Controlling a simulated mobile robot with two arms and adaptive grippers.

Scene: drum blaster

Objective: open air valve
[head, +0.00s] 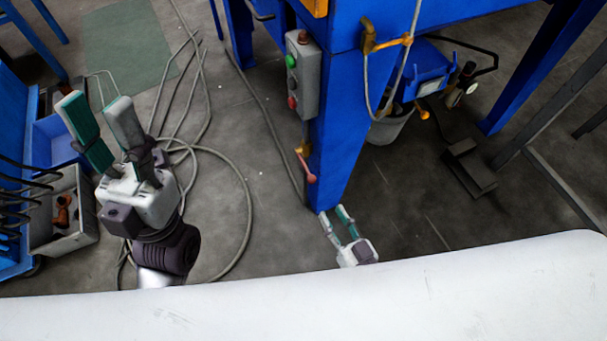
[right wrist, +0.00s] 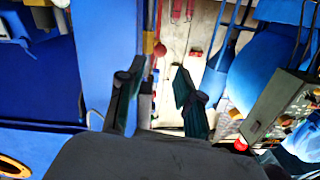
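A small brass valve (head: 303,149) with a pinkish-red lever (head: 309,172) hangs on the side of the blue post, below the grey button box. My right gripper (head: 332,212) is low beside the foot of the post, below and right of the lever in the picture. Its fingers are apart with nothing between them. In the right wrist view, a red knob (right wrist: 159,49) and a yellow fitting (right wrist: 148,42) show beyond the gap between the open fingers (right wrist: 155,85). My left gripper (head: 95,103) is raised at the left, open and empty, far from the valve.
The grey button box (head: 303,75) with green and red buttons sits on the blue post (head: 345,140). Cables (head: 240,170) lie on the floor. A grey bin (head: 68,215) stands at left, a bucket (head: 390,127) behind the post. A white surface (head: 400,295) fills the foreground.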

